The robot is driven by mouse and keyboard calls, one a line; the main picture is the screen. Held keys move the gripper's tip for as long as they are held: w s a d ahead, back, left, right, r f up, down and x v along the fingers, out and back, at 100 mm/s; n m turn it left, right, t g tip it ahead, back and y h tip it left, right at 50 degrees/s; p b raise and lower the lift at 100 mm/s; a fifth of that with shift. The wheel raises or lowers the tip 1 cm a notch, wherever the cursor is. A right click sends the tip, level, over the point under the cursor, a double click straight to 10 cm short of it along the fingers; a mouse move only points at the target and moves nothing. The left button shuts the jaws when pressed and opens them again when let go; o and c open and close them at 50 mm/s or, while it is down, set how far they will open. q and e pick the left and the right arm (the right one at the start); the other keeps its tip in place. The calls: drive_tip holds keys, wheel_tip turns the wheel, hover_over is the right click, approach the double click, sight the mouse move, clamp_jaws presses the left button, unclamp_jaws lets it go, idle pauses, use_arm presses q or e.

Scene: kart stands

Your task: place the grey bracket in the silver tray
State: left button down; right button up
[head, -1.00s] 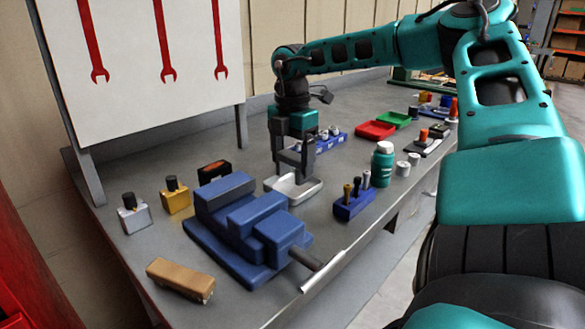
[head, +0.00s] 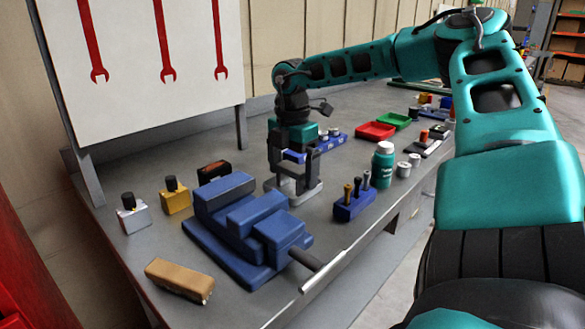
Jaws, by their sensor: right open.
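The silver tray (head: 314,193) lies on the grey bench, right of the blue vise. My right gripper (head: 291,188) points down over the tray, with its fingertips low at the tray. It is open, and its fingers cover much of the tray's inside. I cannot make out the grey bracket for certain; any grey part between the dark fingers blends with them. My left gripper is not in view.
The blue vise (head: 235,212) stands close left of the gripper. A blue holder with upright tools (head: 353,204) and a teal bottle (head: 383,165) stand to the right. Red (head: 376,130) and green (head: 396,121) trays lie farther back. A tan block (head: 180,278) lies in front.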

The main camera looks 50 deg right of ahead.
sight(293, 167)
drive_tip(key=shift+r, duration=0.25)
wheel_tip(293, 167, up, 12)
drive_tip(key=p, duration=0.2)
drive_tip(key=shift+f, duration=0.15)
idle(0.4)
